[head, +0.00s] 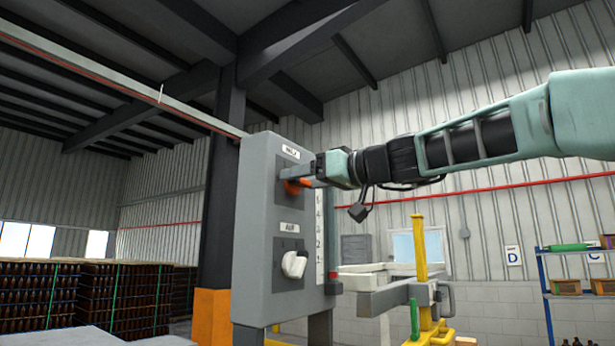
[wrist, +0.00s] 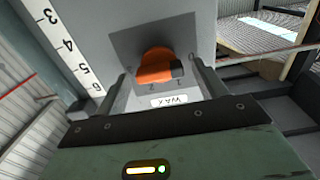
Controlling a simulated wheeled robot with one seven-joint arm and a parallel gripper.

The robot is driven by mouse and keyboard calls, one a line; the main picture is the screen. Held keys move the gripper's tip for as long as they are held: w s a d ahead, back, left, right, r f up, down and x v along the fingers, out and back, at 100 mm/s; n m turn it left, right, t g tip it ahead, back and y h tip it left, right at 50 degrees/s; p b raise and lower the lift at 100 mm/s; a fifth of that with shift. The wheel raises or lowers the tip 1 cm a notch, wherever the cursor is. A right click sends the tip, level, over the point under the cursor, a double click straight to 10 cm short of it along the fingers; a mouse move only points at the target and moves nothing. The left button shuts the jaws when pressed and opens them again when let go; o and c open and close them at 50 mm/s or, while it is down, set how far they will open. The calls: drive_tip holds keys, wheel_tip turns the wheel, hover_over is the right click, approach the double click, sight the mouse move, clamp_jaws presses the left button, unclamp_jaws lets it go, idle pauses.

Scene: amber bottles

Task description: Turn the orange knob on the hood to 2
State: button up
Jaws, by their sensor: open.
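The orange knob (head: 293,187) is on the upper part of a grey panel box (head: 258,210), partly hidden behind my gripper (head: 308,172) in the head view. In the wrist view the orange knob (wrist: 155,65) sits on a dark square plate, between the two fingers of my gripper (wrist: 161,72). The fingers are open, one on each side of the knob, with gaps showing. The knob's dark end points to the right in this view. Small marks surround it; one near its lower edge looks like 2, but they are hard to read.
A white knob (head: 294,264) sits lower on the same panel. A numbered white scale strip (head: 320,240) runs along the panel's side. A yellow post (head: 420,250) and grey beams stand to the right. Crates of amber bottles (head: 120,295) stand at the left.

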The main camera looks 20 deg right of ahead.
drive_tip(key=c, duration=1)
